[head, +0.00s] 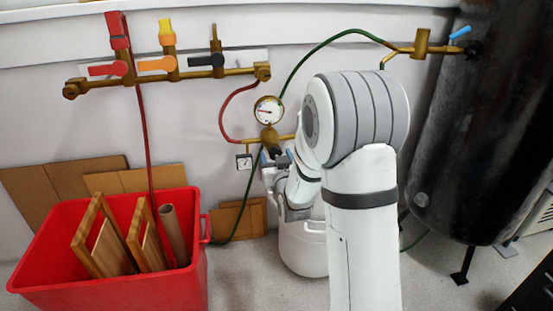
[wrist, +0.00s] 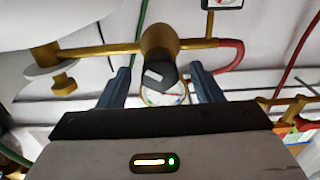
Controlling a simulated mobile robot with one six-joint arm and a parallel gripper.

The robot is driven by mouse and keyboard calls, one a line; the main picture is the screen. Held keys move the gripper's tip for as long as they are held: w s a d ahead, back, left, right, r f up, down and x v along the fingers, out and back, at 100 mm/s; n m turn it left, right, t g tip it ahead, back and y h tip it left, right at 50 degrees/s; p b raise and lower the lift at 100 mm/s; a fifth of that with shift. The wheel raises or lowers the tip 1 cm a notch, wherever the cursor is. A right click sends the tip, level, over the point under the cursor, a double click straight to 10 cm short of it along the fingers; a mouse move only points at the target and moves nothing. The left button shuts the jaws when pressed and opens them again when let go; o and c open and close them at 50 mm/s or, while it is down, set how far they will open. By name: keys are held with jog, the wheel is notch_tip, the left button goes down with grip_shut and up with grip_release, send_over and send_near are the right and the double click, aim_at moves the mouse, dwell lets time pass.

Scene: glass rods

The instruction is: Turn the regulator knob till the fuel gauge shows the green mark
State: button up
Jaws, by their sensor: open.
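The brass regulator (head: 269,134) is on the wall pipework, and its body also shows in the wrist view (wrist: 158,38). The black knob (wrist: 161,75) with a white mark faces my wrist camera. My gripper (wrist: 160,70) is open, with one blue-grey finger on each side of the knob and a visible gap to each. In the head view my gripper (head: 274,157) is just below the regulator, partly hidden by my arm. A round white gauge (head: 267,110) sits above the regulator; the knob partly covers it in the wrist view (wrist: 150,98). A small square gauge (head: 244,162) hangs lower left. Needle readings are too small to tell.
A red hose (head: 224,113) and a green hose (head: 318,48) join the pipework. A valve manifold (head: 160,77) is at upper left. A red bin (head: 105,288) with wooden pieces stands lower left. A white container (head: 302,250) is below, and a black tank (head: 481,130) stands right.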

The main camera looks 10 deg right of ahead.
jog(key=c, duration=1)
jog(key=shift+m+b, duration=0.4)
jog(key=m+b, duration=0.5)
jog(key=m, duration=1.3)
jog(key=shift+d+f+b, duration=0.1)
jog(key=shift+b, duration=0.25)
